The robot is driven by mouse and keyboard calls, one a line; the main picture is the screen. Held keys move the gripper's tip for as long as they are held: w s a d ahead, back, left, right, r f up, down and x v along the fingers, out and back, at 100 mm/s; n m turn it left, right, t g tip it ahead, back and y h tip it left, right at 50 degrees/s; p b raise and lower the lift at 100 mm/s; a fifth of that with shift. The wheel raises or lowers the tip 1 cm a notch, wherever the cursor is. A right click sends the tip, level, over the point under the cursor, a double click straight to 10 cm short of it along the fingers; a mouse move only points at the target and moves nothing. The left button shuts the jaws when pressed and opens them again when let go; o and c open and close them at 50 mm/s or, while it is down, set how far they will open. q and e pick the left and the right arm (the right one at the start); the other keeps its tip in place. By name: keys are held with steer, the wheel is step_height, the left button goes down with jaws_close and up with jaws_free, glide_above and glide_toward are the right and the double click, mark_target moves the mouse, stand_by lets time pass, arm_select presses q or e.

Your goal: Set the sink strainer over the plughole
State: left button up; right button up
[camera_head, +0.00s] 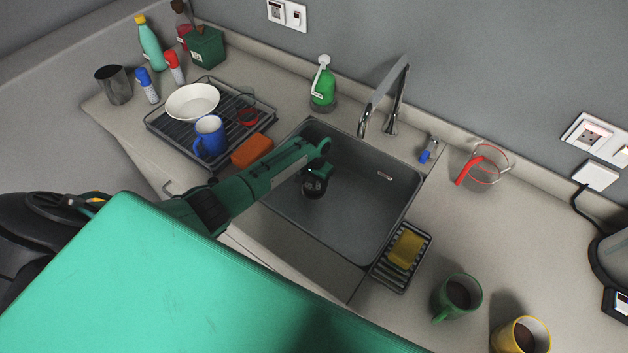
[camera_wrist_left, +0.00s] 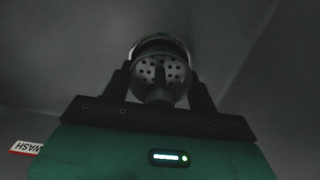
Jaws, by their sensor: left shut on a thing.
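The sink strainer (camera_wrist_left: 158,72) is a round metal piece with small holes and a central knob. My left gripper (camera_head: 318,172) reaches down into the grey sink basin (camera_head: 362,205) and is shut on the strainer's knob, as the left wrist view shows. In the head view the strainer (camera_head: 313,188) is a small dark round shape at the gripper's tip. A pale curved rim shows just beyond the strainer in the wrist view; I cannot tell whether it is the plughole's edge or the strainer's own. The plughole is otherwise hidden. My right gripper is not in view.
The tap (camera_head: 388,100) rises behind the basin. An orange sponge (camera_head: 252,150) and a dish rack (camera_head: 165,123) stand left of it. A yellow sponge (camera_head: 406,249) lies on a wire holder at its right. Mugs, including a green one (camera_head: 458,297), stand at the front right.

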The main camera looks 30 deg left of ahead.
arm_select(q)
steer(key=shift+f, duration=0.2)
steer(key=o, duration=1)
steer(key=shift+r, duration=0.45)
step_height(320, 180, up, 10)
steer(key=shift+r+b, duration=0.2)
steer(key=shift+b, duration=0.45)
steer(key=shift+r, duration=0.65)
